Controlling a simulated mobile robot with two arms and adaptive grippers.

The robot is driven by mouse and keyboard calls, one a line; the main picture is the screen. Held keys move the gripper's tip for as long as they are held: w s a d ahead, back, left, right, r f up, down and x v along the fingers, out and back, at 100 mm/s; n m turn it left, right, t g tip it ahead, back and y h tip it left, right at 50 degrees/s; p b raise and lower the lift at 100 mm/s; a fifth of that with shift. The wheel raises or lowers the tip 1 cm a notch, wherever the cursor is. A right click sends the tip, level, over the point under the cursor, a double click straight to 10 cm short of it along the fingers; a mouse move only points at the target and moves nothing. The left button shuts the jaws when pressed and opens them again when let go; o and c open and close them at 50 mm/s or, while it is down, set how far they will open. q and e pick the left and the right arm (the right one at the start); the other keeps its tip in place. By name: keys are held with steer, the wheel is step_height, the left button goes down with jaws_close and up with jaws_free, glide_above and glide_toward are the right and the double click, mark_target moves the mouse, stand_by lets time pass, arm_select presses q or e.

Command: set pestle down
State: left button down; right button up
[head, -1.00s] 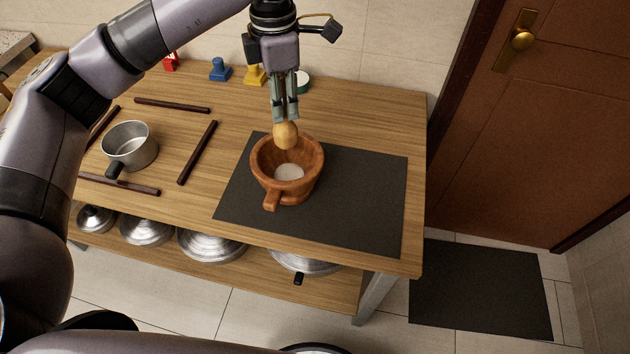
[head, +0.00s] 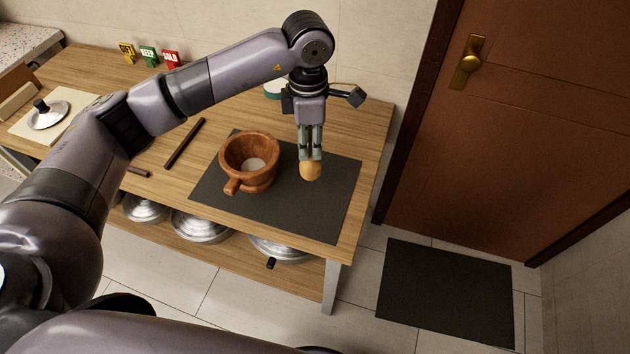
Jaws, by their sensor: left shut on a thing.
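The pestle (head: 310,172) has a rounded, light wooden end that shows below my left gripper (head: 311,156). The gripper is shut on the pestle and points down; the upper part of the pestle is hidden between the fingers. The pestle is over the right part of the dark mat (head: 330,205), to the right of the mortar. I cannot tell whether its end touches the mat. The brown wooden mortar (head: 262,178) stands upright on the left part of the mat, its handle toward the front left, with something pale inside. My right gripper is not in view.
A dark stick (head: 184,143) lies on the wooden table left of the mat. Small coloured signs (head: 148,56) stand at the back, and a lidded item (head: 47,115) is at far left. Metal lids (head: 200,227) sit on the shelf below. The mat's right side is bare.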

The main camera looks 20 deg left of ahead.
mark_target(310, 158)
arm_select(q)
step_height(310, 158, down, 4)
steer(key=shift+s+d+f+p, duration=0.15)
steer(key=shift+f+p, duration=0.1)
steer(key=shift+p, duration=0.35)
step_height(310, 158, down, 5)
steer(key=shift+d+r+p, duration=0.15)
steer(key=shift+p, duration=0.35)
step_height(310, 158, down, 4)
steer(key=shift+f+p, duration=0.2)
steer(key=shift+p, duration=0.1)
steer(key=c, duration=1.8)
jaws_free()
steer(key=o, duration=0.4)
steer(key=shift+o, duration=0.3)
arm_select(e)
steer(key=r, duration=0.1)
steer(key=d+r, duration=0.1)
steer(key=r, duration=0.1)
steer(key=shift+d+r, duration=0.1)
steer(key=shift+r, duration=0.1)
